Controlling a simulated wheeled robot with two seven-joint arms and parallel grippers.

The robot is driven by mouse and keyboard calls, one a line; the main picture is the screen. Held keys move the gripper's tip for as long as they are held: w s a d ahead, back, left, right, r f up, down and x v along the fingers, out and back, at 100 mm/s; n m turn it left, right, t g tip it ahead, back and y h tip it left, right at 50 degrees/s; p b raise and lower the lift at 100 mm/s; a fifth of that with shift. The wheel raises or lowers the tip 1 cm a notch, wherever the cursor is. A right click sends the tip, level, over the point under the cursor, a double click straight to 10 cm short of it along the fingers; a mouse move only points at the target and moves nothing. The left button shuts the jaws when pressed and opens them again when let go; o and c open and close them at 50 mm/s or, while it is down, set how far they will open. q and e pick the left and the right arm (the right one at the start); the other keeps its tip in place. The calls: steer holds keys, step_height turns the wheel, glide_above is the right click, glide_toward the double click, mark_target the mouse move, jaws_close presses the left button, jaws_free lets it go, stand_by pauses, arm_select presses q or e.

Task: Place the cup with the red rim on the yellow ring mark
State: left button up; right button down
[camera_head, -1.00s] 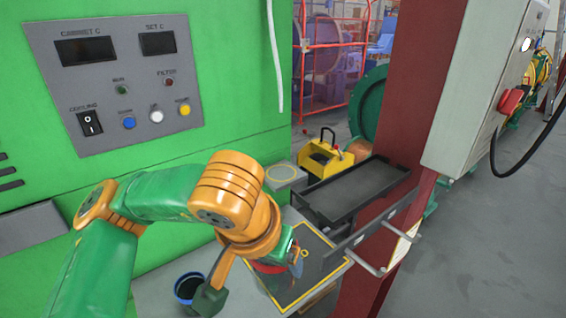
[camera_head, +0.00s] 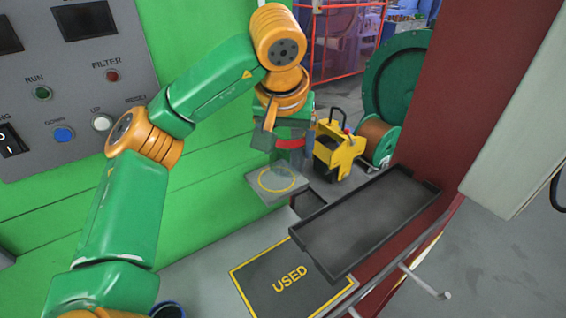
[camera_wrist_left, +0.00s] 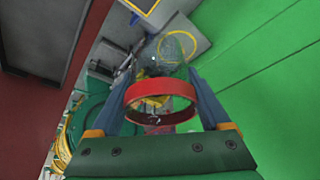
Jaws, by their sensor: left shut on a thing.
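The cup with the red rim (camera_head: 290,143) is in my left gripper (camera_head: 288,140), which is shut on it. In the left wrist view the red rim (camera_wrist_left: 160,90) sits between the two blue fingers of the gripper (camera_wrist_left: 160,82). The cup's body looks clear and is hard to make out. The yellow ring mark (camera_head: 264,186) is on a small grey block top, below the held cup in the head view. In the wrist view the yellow ring (camera_wrist_left: 195,42) shows beyond the cup. I cannot tell the exact gap between cup and block. My right gripper is not in view.
A black tray (camera_head: 370,220) lies right of the block, and a dark panel marked USED (camera_head: 270,290) lies in front. A yellow holder (camera_head: 340,158) and a spool (camera_head: 376,140) stand behind. A blue-rimmed container (camera_head: 168,310) shows at the bottom edge. A red post is at right.

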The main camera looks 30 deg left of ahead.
arm_select(q)
steer(key=w+a+f, duration=0.1)
steer(key=a+f, duration=0.1)
steer(key=w+a+f+p, duration=0.1)
steer(key=w+a+f, duration=0.3)
steer(key=f, duration=0.1)
steer(key=shift+w+a+f, duration=0.1)
steer(key=shift+w+a, duration=0.1)
steer(key=shift+w, duration=0.05)
step_height(320, 180, down, 3)
steer(key=shift+f, duration=0.1)
steer(key=shift+s, duration=0.15)
steer(key=shift+f, duration=0.15)
steer(key=o, duration=1.2)
steer(key=v, duration=1.2)
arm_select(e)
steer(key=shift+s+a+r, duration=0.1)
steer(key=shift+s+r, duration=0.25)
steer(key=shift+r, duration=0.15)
